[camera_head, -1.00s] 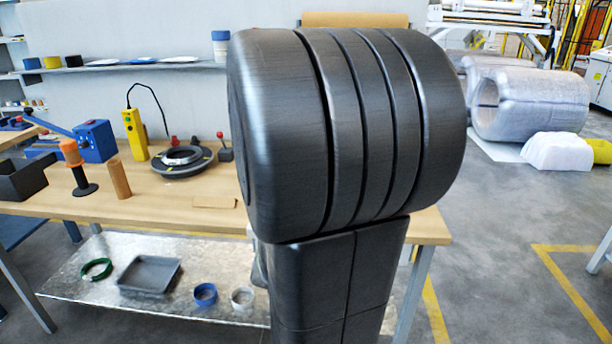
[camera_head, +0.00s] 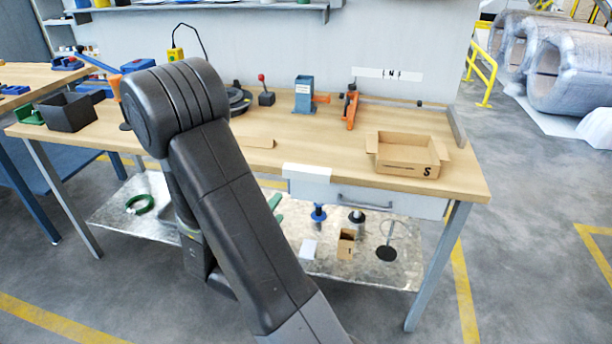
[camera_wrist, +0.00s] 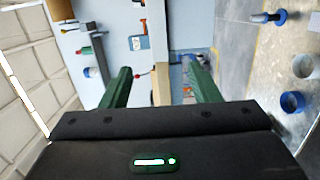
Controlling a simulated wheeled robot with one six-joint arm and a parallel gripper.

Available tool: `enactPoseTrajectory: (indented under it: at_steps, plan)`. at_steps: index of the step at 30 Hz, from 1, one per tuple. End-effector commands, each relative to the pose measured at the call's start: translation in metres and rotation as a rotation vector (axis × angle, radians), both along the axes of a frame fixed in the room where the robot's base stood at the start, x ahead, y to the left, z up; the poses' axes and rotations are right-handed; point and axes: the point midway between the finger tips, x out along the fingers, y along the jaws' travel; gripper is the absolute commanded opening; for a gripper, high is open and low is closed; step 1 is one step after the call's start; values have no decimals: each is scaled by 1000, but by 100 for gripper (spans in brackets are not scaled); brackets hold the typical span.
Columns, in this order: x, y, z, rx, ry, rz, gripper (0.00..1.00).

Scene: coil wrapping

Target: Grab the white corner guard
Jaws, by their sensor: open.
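A white strip (camera_head: 307,171) lies along the front edge of the workbench, above the drawer; it looks like the white corner guard. My arm covers part of the bench to its left. In the wrist view my gripper (camera_wrist: 160,66) shows two green fingers spread apart with nothing between them. It is tilted on its side relative to the scene, apart from the bench. I cannot make out the white corner guard for sure in the wrist view. In the head view my gripper is mostly hidden behind my arm.
An open cardboard box (camera_head: 407,154) stands at the right of the workbench (camera_head: 330,145). An orange tool (camera_head: 350,106) and a blue device (camera_head: 304,95) stand behind. The lower shelf (camera_head: 337,268) holds small items. Floor in front and right is clear.

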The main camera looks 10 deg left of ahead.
Motion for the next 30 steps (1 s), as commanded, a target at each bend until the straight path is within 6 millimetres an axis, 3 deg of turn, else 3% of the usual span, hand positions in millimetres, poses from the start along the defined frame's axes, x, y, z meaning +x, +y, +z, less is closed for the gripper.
enactPoseTrajectory:
  at_steps: [5, 15, 23, 30]
  plan:
    - [15, -3, 1, -12, -8, -9, 56]
    - [72, -12, 1, -10, -9, -8, 56]
    - [90, -15, 2, -10, -8, -6, 56]
    - [125, -21, 3, -9, -8, -7, 56]
